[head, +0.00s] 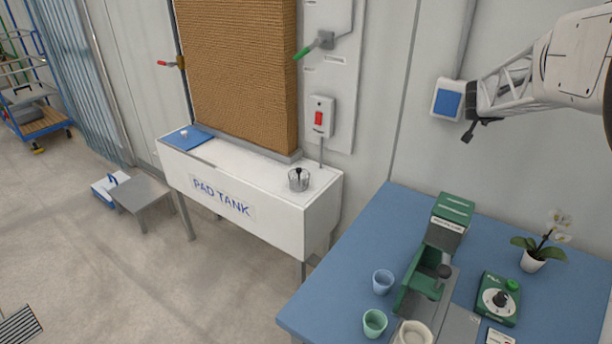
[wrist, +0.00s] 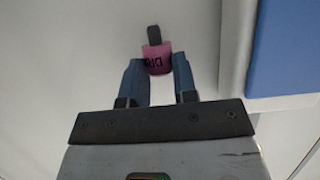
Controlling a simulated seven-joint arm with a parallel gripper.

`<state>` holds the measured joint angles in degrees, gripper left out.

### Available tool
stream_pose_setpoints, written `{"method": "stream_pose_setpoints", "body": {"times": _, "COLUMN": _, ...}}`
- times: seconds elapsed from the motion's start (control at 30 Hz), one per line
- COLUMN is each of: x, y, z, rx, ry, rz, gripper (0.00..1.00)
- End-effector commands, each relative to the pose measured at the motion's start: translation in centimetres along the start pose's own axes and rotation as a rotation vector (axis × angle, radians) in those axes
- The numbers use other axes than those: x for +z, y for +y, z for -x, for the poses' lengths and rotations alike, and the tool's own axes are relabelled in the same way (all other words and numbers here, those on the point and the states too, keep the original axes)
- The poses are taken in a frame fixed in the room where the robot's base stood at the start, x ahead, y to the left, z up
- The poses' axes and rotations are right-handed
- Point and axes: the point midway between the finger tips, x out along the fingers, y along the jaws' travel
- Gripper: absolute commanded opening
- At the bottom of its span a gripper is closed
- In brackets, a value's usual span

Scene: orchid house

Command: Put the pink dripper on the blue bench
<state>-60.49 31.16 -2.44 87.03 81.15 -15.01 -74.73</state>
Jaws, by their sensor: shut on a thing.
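The pink dripper (wrist: 155,52) shows in the wrist view, with dark lettering on its side and a dark grey part sticking out beyond it. My gripper (wrist: 157,66) is shut on it, with one blue-grey finger on each side. In the head view my gripper (head: 474,112) is at the upper right, in the air near the wall and above the level of the blue bench. I cannot make out the pink dripper in the head view. The blue bench (head: 348,262) fills the lower right of the head view.
On the bench stand a blue cup (head: 382,282), a mint cup (head: 375,323), a green machine (head: 424,275), a green grinder-like device (head: 498,300) and a potted orchid (head: 533,254). The bench's left part is clear. A blue-fronted wall box (head: 448,101) is close to my gripper. A white pad tank (head: 240,200) stands left.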

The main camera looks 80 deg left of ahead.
Motion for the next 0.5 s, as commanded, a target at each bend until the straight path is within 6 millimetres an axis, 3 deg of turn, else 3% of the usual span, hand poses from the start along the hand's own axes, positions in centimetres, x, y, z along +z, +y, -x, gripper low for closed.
{"method": "stream_pose_setpoints", "body": {"times": 0.03, "x": -0.1, "y": -1.8, "z": 0.1, "rx": -0.012, "ry": 0.001, "rz": 0.002, "gripper": 0.05}}
{"method": "stream_pose_setpoints", "body": {"times": 0.23, "x": 1.0, "y": -8.4, "z": 0.0, "rx": -0.049, "ry": 0.000, "rz": 0.019, "gripper": 0.05}}
{"method": "stream_pose_setpoints", "body": {"times": 0.5, "x": 5.2, "y": -17.4, "z": -1.1, "rx": -0.088, "ry": -0.001, "rz": 0.037, "gripper": 0.05}}
